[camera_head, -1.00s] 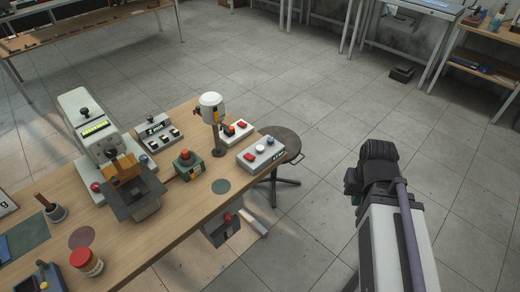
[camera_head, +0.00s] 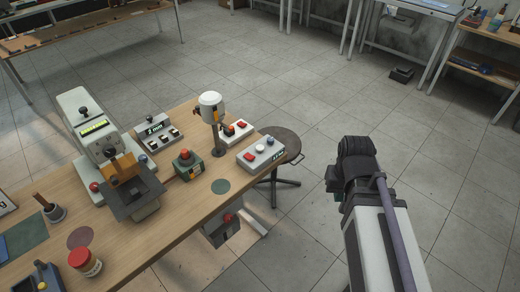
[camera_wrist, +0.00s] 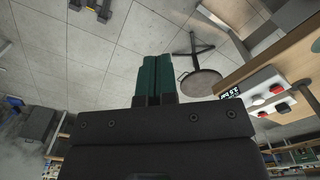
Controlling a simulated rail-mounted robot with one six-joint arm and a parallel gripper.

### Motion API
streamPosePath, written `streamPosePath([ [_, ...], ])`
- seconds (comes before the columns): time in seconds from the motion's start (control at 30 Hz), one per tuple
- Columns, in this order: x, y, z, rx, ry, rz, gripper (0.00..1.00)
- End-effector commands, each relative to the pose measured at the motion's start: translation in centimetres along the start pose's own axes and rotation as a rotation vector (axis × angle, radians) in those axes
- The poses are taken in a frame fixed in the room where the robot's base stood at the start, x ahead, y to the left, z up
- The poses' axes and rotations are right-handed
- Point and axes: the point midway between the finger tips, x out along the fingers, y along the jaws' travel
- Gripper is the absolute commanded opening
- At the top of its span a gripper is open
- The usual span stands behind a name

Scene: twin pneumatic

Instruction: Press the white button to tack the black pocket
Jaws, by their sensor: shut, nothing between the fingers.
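A pale control box (camera_head: 262,162) stands at the right end of the wooden workbench. The box also shows at the right of the wrist view (camera_wrist: 258,86), with the white button (camera_wrist: 283,107) facing up. My gripper (camera_wrist: 156,58) has its green fingers shut together and empty, off the bench over the floor, apart from the box.
A white-topped post device (camera_head: 211,103) and a second box with red controls (camera_head: 235,131) stand beside the button box. A round dark stool (camera_head: 283,143) is by the bench end. The bench edge (camera_wrist: 275,60) is close to the box.

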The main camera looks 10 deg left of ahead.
Motion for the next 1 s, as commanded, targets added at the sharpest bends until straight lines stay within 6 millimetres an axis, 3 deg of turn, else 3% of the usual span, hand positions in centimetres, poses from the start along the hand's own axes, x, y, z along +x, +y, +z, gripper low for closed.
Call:
streamPosePath([
  [0.03,0.7,-2.0,-1.9,-0.050,0.010,0.011,0.00],
  [0.27,1.5,-10.3,-10.0,-0.276,0.175,0.093,0.00],
  [0.6,0.2,-22.2,-21.3,-0.598,0.525,0.213,0.00],
  [0.8,-1.8,-24.3,-26.1,-0.707,0.704,0.284,0.00],
  [1.0,-2.5,-24.6,-26.8,-0.754,0.767,0.306,0.00],
])
